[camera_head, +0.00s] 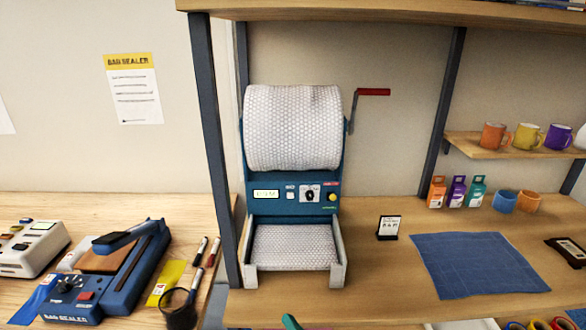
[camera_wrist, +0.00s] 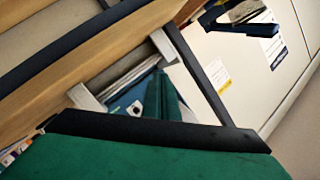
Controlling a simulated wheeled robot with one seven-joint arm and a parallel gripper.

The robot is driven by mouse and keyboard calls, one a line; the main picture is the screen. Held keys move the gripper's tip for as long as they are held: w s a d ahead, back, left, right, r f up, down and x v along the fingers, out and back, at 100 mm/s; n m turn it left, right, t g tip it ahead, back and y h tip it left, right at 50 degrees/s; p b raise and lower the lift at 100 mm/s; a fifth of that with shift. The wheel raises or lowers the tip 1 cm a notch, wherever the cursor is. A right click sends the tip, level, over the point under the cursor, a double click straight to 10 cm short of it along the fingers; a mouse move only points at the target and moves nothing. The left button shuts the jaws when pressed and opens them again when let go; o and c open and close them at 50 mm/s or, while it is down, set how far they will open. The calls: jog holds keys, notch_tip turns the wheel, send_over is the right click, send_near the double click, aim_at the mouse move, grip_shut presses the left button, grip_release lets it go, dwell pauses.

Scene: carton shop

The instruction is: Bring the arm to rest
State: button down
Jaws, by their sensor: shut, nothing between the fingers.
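My gripper (camera_wrist: 162,82) shows in the wrist view as two narrow green fingers beyond a black bar and a broad green body. The fingers are together, with nothing seen between them. Wooden edges, dark posts and a blue and white machine, tilted in this view, lie beyond the fingers; I see no clear contact with them. In the head view no arm can be made out for sure; a small green tip (camera_head: 291,322) shows at the bottom edge, and I cannot tell what it is.
A blue bubble-wrap dispenser (camera_head: 291,205) with a red-handled crank stands on the wooden bench (camera_head: 370,285). A blue mat (camera_head: 478,265) lies to its right, below a mug shelf (camera_head: 510,146). A blue bag sealer (camera_head: 118,280) and a pen cup (camera_head: 179,311) are at left.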

jog(key=s+f+m+h, duration=0.2)
jog(key=s+f+h, duration=0.5)
jog(key=s+f, duration=0.85)
jog(key=s+r+n, duration=0.2)
jog(key=s+r, duration=0.1)
jog(key=s, duration=0.6)
jog(key=s+r+n+t, duration=0.1)
jog(key=s+r+n, duration=0.2)
jog(key=s, duration=0.7)
jog(key=shift+r+h, duration=0.2)
jog(key=shift+h, duration=0.1)
